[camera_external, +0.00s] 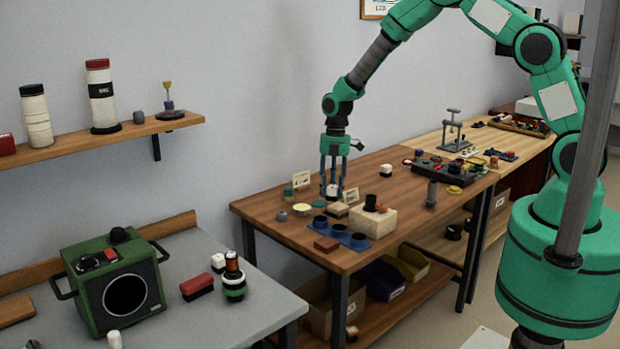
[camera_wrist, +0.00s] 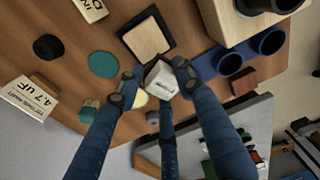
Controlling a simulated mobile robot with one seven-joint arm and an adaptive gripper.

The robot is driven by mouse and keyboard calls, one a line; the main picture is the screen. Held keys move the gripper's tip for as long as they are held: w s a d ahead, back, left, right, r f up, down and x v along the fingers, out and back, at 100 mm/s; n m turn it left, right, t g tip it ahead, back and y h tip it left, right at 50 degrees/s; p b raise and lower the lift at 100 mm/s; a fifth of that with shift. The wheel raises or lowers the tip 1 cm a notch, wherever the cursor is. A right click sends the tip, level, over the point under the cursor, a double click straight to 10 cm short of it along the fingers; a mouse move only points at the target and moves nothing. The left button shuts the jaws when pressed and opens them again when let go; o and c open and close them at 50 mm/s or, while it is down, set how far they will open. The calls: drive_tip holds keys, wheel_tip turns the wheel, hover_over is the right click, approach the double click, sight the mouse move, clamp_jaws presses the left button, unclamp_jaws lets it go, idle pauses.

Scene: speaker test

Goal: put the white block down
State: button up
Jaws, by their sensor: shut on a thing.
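The white block (camera_wrist: 160,80) is between the fingertips of my gripper (camera_wrist: 153,84) in the wrist view. Dark print shows on one face, and the block looks tilted there. My gripper is shut on it. In the outside view my gripper (camera_external: 333,184) points down over the brown wooden table (camera_external: 270,200), with the white block (camera_external: 332,191) low between its fingers. Whether the block touches the table top is hard to tell. A pale square pad with a dark border (camera_wrist: 147,40) lies just beyond the block in the wrist view.
A blue tray with round cups (camera_external: 352,241) and a pale wooden box (camera_external: 385,221) stand close by. A red-brown block (camera_external: 326,244) lies near the front edge. A green disc (camera_wrist: 103,64), a black knob (camera_wrist: 47,47) and labelled cards (camera_wrist: 24,101) surround the gripper.

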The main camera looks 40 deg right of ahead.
drive_tip(key=a, duration=0.5)
drive_tip(key=s+a+f, duration=0.1)
drive_tip(key=a, duration=0.4)
drive_tip(key=s+a+b, duration=0.1)
drive_tip(key=a, duration=0.4)
drive_tip(key=shift+s+a+f, duration=0.1)
drive_tip(key=shift+s+f, duration=0.1)
drive_tip(key=shift+f, duration=0.05)
drive_tip(key=s+a, duration=0.1)
drive_tip(key=a, duration=0.3)
drive_tip(key=s+a+f, duration=0.1)
drive_tip(key=s+a, duration=0.1)
drive_tip(key=a, duration=0.3)
drive_tip(key=s+a, duration=0.2)
drive_tip(key=a, duration=0.3)
drive_tip(key=shift+s+a+f+b, duration=0.15)
drive_tip(key=shift+f+b, duration=0.05)
drive_tip(key=shift+b, duration=0.15)
drive_tip(key=s+a, duration=0.6)
drive_tip(key=a, duration=0.1)
drive_tip(key=s+a+f+b, duration=0.1)
drive_tip(key=s+a, duration=0.5)
drive_tip(key=a, duration=0.2)
drive_tip(key=s+a+f, duration=0.1)
drive_tip(key=s+a, duration=0.5)
drive_tip(key=a, duration=0.2)
drive_tip(key=shift+a+f, duration=0.1)
drive_tip(key=shift+f, duration=0.15)
drive_tip(key=shift+w, duration=0.1)
